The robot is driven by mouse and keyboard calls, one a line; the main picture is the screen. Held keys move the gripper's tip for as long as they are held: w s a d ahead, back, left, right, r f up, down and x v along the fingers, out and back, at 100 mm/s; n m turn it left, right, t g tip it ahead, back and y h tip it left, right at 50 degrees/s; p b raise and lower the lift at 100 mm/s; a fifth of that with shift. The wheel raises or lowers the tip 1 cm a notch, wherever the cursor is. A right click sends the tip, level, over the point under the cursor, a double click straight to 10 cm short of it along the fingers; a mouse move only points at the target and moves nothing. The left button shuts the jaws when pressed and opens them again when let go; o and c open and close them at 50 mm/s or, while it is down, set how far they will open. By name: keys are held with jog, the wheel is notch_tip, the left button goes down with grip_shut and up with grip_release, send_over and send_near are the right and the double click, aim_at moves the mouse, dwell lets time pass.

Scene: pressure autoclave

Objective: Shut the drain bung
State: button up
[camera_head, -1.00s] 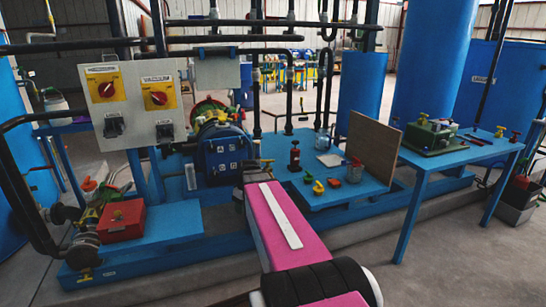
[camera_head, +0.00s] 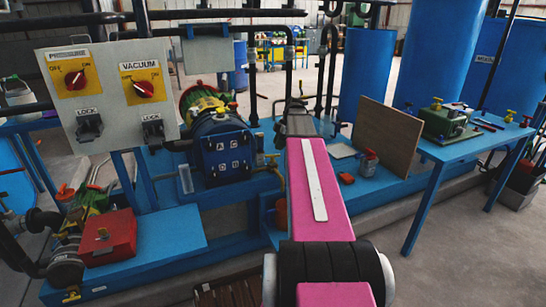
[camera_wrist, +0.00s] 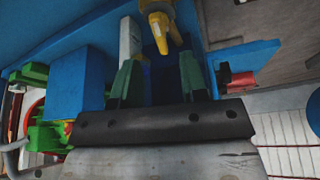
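A yellow tapered fitting (camera_wrist: 160,28) shows at the top of the wrist view, beyond my fingertips; I cannot tell whether it is the drain bung. My gripper (camera_wrist: 158,68) is open, its two greenish fingers apart with dark blue surface behind the gap. No held object shows between them. A pale upright strip (camera_wrist: 130,38) is just beyond the left finger. In the head view the blue pump (camera_head: 222,155) has small yellow and green fittings (camera_head: 272,160) on its right side, left of my pink arm. My fingers are hidden there.
The grey switch panel (camera_head: 107,98) stands at the left, above a red box (camera_head: 103,237). A brown board (camera_head: 388,135) and a red-topped jar (camera_head: 368,162) are right of my arm. A blue table (camera_head: 470,147) stands further right. Pipes rise behind the pump.

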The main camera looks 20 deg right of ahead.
aim_at(273, 159)
jog(key=shift+x, duration=3.6)
grip_shut()
